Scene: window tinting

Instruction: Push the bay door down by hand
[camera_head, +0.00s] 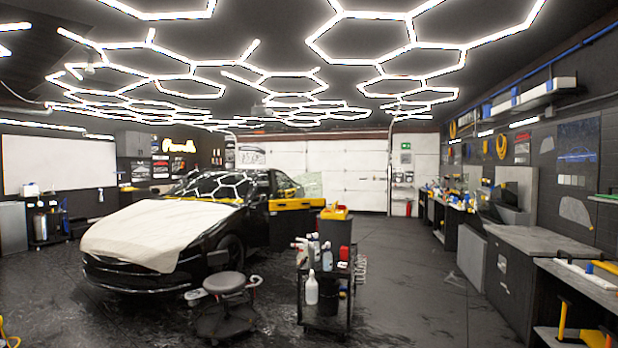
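The bay door (360,170) is a white panelled sectional door in the back wall. Its panels reach down towards the floor, and it looks closed from here. The parked car and its open door hide its lower left part. A white side section (415,163) with a green sign stands to its right. Neither of my grippers shows in the head view, and the door is far across the room from me.
A black car (190,230) with a cream cover on its hood stands at left. A stool (226,283) and a bottle-laden cart (325,290) stand in front. Workbenches (545,242) line the right wall. The floor (400,270) between cart and benches is clear.

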